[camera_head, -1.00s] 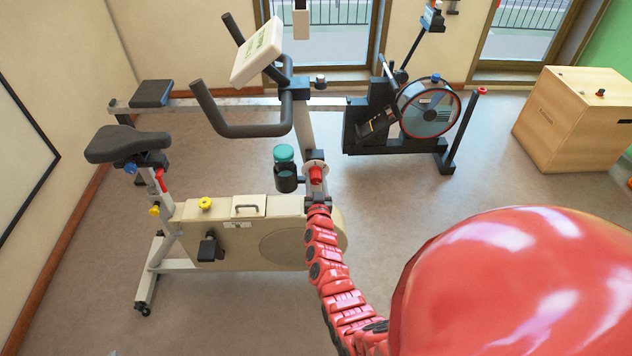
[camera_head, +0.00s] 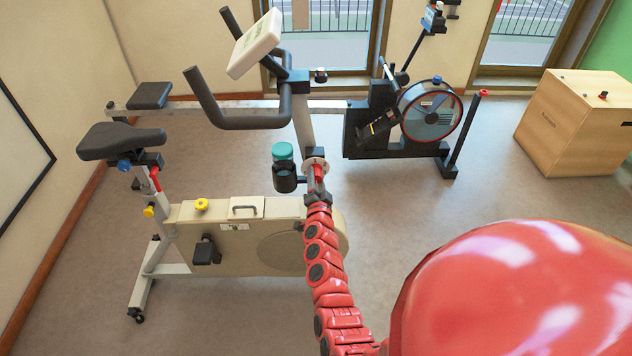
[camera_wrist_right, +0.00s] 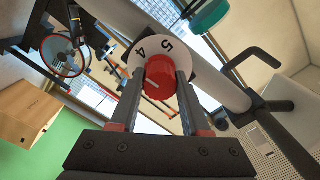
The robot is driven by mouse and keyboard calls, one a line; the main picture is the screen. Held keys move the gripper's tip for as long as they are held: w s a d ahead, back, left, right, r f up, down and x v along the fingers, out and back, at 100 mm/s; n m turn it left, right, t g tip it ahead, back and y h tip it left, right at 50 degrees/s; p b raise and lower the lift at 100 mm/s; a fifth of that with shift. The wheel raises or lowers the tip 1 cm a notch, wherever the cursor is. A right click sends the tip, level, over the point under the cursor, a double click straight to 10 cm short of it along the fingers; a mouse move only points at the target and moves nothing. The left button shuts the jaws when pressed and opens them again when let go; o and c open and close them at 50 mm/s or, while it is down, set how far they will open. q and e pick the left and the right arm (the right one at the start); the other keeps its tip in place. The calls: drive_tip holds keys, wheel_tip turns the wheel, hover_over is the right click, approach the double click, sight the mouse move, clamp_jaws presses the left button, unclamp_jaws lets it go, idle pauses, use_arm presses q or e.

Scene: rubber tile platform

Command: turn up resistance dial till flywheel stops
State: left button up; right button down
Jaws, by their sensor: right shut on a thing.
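The exercise bike (camera_head: 235,225) stands at the left in the head view. Its red resistance dial (camera_head: 318,172) sits on the front post over a white numbered disc. In the wrist view the red dial (camera_wrist_right: 160,76) has a pale pointer line, and the digits 4 and 5 show on the white disc (camera_wrist_right: 180,48). My right gripper (camera_head: 318,188) is shut on the dial, with one finger on each side of it (camera_wrist_right: 160,88). The flywheel housing (camera_head: 292,248) is a round cover at the bike's front; whether the wheel turns cannot be seen. My left gripper is not in view.
A teal-lidded bottle (camera_head: 283,165) sits in a holder just left of the dial. The handlebars (camera_head: 245,118) and console (camera_head: 255,42) rise above. A rowing machine (camera_head: 425,112) stands behind, and a wooden box (camera_head: 575,122) at the right. Floor between them is clear.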

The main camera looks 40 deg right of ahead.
drive_tip(key=shift+m, duration=0.6)
drive_tip(key=shift+c, duration=1.9)
unclamp_jaws()
drive_tip(key=b+v, duration=0.2)
drive_tip(key=v, duration=1.5)
drive_tip(key=shift+s+a+b, duration=0.15)
drive_tip(key=shift+a+b, duration=0.05)
drive_tip(key=shift+b, duration=0.2)
